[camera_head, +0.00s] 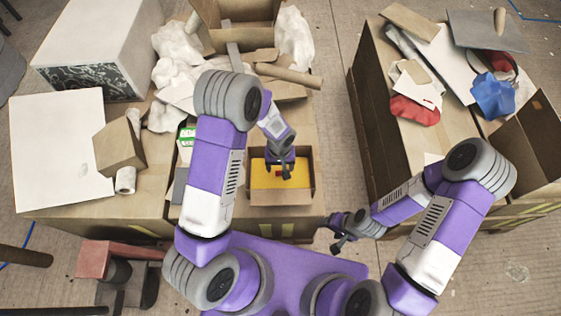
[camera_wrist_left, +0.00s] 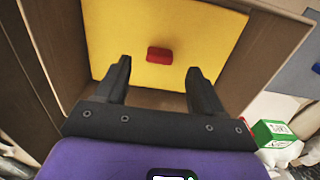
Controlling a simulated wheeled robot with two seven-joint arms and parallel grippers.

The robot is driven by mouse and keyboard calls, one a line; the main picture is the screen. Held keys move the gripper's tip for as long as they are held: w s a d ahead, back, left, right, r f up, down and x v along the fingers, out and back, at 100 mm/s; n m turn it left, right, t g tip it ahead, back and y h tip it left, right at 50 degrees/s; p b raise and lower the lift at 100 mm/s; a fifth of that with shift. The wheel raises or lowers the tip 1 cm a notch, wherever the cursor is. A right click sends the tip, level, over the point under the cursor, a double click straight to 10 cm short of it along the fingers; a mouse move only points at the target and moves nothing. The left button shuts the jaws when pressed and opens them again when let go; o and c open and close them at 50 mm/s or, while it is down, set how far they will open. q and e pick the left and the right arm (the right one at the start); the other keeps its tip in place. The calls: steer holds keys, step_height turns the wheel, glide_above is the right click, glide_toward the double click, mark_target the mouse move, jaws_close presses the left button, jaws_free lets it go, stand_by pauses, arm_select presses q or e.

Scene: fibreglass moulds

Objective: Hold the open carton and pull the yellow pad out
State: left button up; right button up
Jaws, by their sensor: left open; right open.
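The open carton (camera_head: 280,197) stands near the front edge of the left cardboard surface. The yellow pad (camera_head: 262,176) lies inside it and also shows in the left wrist view (camera_wrist_left: 200,38). A small red block (camera_wrist_left: 158,55) sits on the middle of the pad. My left gripper (camera_head: 280,172) is over the carton, pointing down at the pad. In the left wrist view its fingers (camera_wrist_left: 157,82) are open and empty, one on either side of the red block and short of it. My right gripper (camera_head: 339,245) is open and empty, low to the right of the carton and apart from it.
White crumpled material (camera_head: 178,45) and a cardboard tube (camera_head: 288,75) lie behind the carton. A small brown box (camera_head: 119,146) and a green-white box (camera_head: 186,140) are to the left. A large cardboard box (camera_head: 375,110) stands right, across a floor gap.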

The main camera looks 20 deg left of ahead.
mark_target(280, 171)
arm_select(q)
steer(key=shift+f+b, duration=0.6)
steer(key=shift+f, duration=1.75)
